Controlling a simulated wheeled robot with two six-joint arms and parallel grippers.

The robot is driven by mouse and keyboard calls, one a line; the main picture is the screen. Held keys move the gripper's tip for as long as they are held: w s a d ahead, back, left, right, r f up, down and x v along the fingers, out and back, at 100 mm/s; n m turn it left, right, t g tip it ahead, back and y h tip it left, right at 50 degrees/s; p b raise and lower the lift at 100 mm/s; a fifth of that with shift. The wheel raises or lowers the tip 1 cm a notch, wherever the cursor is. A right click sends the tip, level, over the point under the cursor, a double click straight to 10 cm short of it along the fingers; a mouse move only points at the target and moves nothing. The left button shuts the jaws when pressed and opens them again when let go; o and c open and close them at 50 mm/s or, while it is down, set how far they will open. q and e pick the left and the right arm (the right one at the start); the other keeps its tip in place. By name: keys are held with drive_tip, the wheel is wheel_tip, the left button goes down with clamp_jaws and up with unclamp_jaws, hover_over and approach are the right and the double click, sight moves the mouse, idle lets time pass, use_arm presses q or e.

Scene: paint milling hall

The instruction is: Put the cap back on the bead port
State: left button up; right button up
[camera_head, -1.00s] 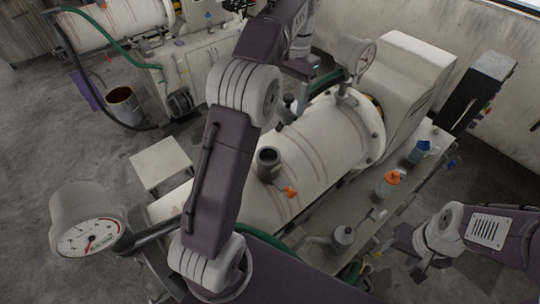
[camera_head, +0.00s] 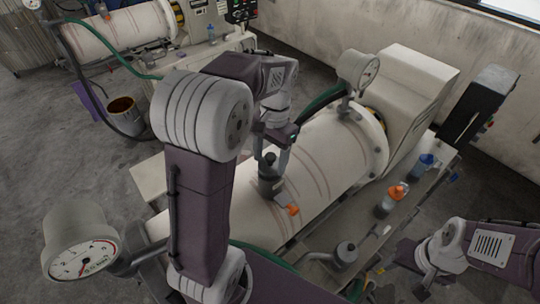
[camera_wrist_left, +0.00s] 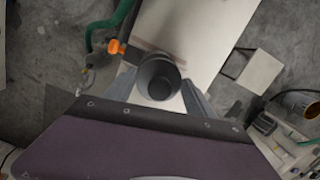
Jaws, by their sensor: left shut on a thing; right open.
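The bead port (camera_head: 270,188) is a dark upright cylinder on top of the cream mill drum (camera_head: 320,150), with an orange-handled lever (camera_head: 292,209) beside it. My left gripper (camera_head: 271,160) is directly above the port, shut on the dark cap (camera_head: 268,160). In the left wrist view the cap (camera_wrist_left: 160,88) is round with a dark knob, between the two fingers. The cap is in line with the port and covers its mouth from view. I cannot tell whether it is fully seated. My right gripper (camera_head: 424,285) is open and empty at the lower right, away from the drum.
A dial gauge (camera_head: 85,250) stands at the lower left and another gauge (camera_head: 358,70) behind the drum. An orange-topped bottle (camera_head: 390,201) and a blue-topped bottle (camera_head: 422,166) stand on the bench at the right. A green hose (camera_head: 318,103) runs behind my left gripper.

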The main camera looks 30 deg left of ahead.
use_arm(q)
drive_tip(key=shift+s+d+f+b, duration=0.15)
drive_tip(key=shift+s+f+b, duration=0.15)
drive_tip(key=shift+w+f, duration=0.15)
drive_tip(key=shift+f, duration=0.15)
drive_tip(key=shift+w, duration=0.1)
drive_tip(key=o, duration=1.8)
drive_tip(key=shift+c, duration=0.2)
drive_tip(key=shift+r, duration=0.25)
wheel_tip(320, 180, up, 13)
drive_tip(key=w, duration=0.1)
drive_tip(key=shift+w+f, duration=0.15)
